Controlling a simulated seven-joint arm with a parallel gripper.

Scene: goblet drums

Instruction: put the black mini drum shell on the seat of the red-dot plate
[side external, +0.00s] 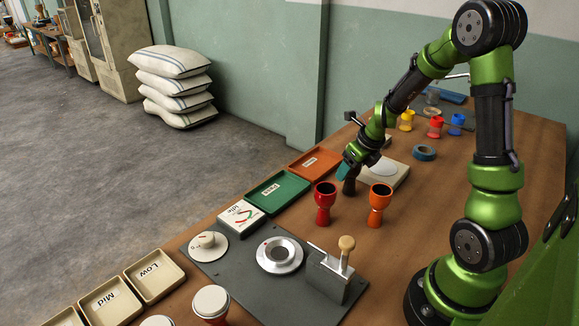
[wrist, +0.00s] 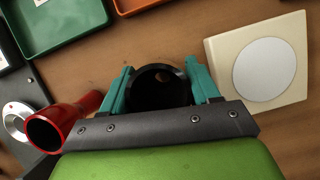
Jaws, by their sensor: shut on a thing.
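The black mini drum shell (side external: 349,187) is between the teal fingers of my gripper (side external: 346,172), which is shut on it. In the wrist view its dark round mouth (wrist: 158,86) faces the camera between both fingers. It looks upright and close to the tabletop; I cannot tell if its foot touches. The dark grey plate (side external: 225,270) lies nearer the camera, to the lower left of my gripper. It carries a silver ring-shaped seat (side external: 279,255) with a dark centre. The seat looks empty.
A red goblet shell (side external: 325,203) and an orange one (side external: 379,204) stand between my gripper and the plate. A lever device (side external: 338,272) and white dial (side external: 207,246) flank the seat. A cream block with a pale disc (side external: 384,170) is close right of my gripper.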

